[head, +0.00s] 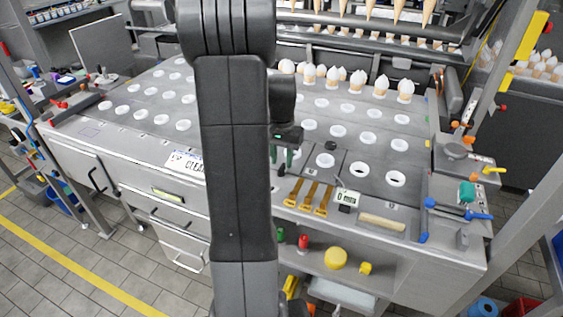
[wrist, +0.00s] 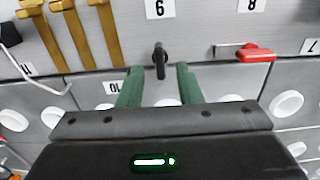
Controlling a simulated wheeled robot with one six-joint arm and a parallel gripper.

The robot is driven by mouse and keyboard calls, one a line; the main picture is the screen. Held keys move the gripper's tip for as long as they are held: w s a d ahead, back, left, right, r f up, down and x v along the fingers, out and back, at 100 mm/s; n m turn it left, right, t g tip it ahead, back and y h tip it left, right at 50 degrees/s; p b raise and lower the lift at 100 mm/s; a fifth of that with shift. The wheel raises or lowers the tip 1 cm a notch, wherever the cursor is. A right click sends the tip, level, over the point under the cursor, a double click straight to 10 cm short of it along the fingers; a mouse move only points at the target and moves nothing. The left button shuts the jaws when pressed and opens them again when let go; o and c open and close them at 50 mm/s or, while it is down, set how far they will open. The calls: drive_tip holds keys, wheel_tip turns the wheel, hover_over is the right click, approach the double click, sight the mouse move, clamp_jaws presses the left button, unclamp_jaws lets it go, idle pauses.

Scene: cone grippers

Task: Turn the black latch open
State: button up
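The black latch (wrist: 160,60) shows in the wrist view at the upper middle, on the grey panel below the number 6 label. Its lever points straight down in that picture. My gripper (wrist: 158,78) is open, with its two green fingers on either side of the latch's lower end and a gap on both sides. I cannot tell whether the fingertips are level with the lever in depth. In the head view my gripper (head: 287,155) hangs low over the machine's front edge, partly behind my arm. The latch is hard to make out there.
Gold brackets (wrist: 68,30) stand left of the latch in the wrist view, and a red handle (wrist: 255,53) lies to its right. White-rimmed holes (wrist: 285,104) line the plate. In the head view several filled cones (head: 355,82) stand at the back of the machine.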

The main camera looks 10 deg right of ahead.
sight(283, 168)
drive_tip(key=shift+f, duration=1.15)
clamp_jaws()
